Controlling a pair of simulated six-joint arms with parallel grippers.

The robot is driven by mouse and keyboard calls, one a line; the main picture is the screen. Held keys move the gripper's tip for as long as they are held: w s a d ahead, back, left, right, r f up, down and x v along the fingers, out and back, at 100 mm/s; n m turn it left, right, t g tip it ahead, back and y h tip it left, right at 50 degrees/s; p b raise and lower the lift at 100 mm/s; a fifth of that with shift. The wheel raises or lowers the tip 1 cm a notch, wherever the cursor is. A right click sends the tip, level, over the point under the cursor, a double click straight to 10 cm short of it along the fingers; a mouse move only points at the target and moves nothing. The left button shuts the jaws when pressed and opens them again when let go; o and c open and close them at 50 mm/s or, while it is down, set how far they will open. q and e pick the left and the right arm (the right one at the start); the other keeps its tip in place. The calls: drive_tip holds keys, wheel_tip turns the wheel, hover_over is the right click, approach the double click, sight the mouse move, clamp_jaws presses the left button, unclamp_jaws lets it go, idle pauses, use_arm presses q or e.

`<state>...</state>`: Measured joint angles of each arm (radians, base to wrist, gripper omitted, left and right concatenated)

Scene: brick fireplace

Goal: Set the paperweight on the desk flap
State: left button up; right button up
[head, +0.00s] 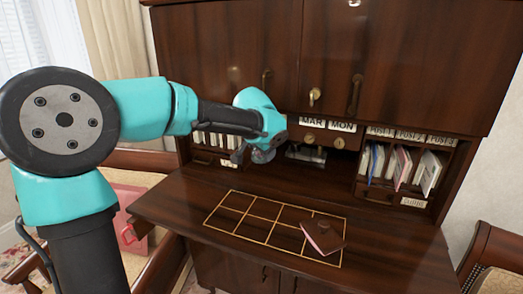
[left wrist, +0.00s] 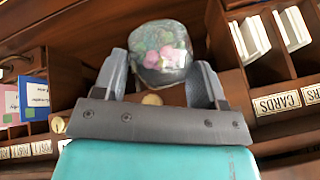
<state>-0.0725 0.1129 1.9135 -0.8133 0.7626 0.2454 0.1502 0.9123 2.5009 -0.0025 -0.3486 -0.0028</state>
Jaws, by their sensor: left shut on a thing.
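The paperweight, a clear glass dome with pink flowers inside, shows between the two fingers of my left gripper (left wrist: 162,85) in the left wrist view (left wrist: 160,58). The gripper is shut on it. In the head view my left gripper (head: 258,148) holds the paperweight (head: 263,156) in front of the pigeonholes, above the back of the desk flap. The desk flap (head: 172,203) is lowered, dark wood, with a gold grid of squares marked on it. My right gripper is not in view.
A brown notebook (head: 323,237) lies on the right part of the grid, with a small knob-like thing on it. Pigeonholes with papers (head: 400,167) and label cards (head: 341,126) line the back. The left grid squares and flap's right side are clear. A pink case (head: 128,212) stands left.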

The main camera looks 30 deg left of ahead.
sight(237, 210)
use_arm(q)
drive_tip(key=s+a+f+m+h, duration=0.1)
drive_tip(key=s+f+m, duration=0.1)
drive_tip(key=s, duration=0.4)
drive_tip(key=s+a+f+m+h, duration=0.1)
drive_tip(key=s+a+f+m, duration=0.1)
drive_tip(key=s+f, duration=0.2)
drive_tip(key=shift+s+a+f, duration=0.25)
drive_tip(key=shift+s+f, duration=0.1)
drive_tip(key=shift+s, duration=0.55)
drive_tip(key=shift+f, duration=2)
drive_tip(key=shift+f, duration=2)
drive_tip(key=shift+f, duration=0.1)
